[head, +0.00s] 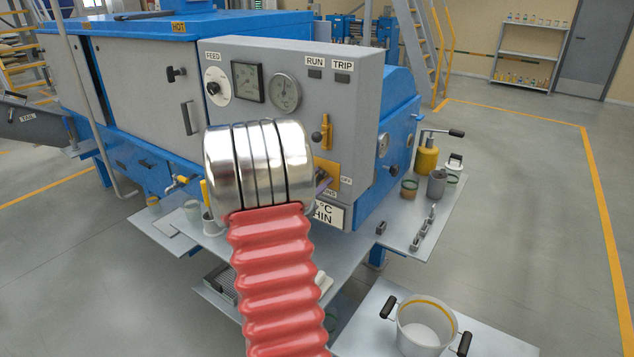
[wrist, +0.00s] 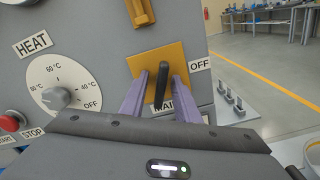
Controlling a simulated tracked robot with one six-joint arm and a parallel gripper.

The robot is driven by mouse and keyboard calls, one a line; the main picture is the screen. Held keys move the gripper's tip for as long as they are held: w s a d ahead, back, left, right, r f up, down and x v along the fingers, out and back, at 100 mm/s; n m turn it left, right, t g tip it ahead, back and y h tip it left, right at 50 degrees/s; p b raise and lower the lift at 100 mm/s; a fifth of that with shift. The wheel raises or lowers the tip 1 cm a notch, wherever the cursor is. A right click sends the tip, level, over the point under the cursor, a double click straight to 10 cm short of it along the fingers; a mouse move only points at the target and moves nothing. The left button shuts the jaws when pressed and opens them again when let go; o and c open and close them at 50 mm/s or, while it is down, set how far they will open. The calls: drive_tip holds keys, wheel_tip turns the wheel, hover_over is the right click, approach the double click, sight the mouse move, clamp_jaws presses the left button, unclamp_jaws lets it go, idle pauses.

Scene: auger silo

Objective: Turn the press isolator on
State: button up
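The isolator shows in the wrist view as a yellow-orange plate (wrist: 143,66) with a black handle (wrist: 162,84). An OFF label (wrist: 200,65) is at its right and a partly hidden label beginning "MAI" is below it. The handle stands nearly upright in the picture, leaning slightly right. My gripper (wrist: 171,74) has its two purple fingers apart, one on each side of the handle; I cannot tell whether either touches it. In the head view the plate (head: 333,170) is partly hidden behind my metal wrist.
A shelf with cups and a yellow pump (head: 427,156) juts out at right. A pot (head: 422,328) stands front right.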

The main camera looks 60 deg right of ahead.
drive_tip(key=shift+c, duration=0.4)
clamp_jaws()
drive_tip(key=shift+r, duration=0.1)
drive_tip(key=shift+w+r+n, duration=0.1)
drive_tip(key=shift+w+n, duration=0.05)
drive_tip(key=shift+n, duration=2.45)
drive_tip(key=shift+o, duration=0.2)
unclamp_jaws()
drive_tip(key=shift+o, duration=0.2)
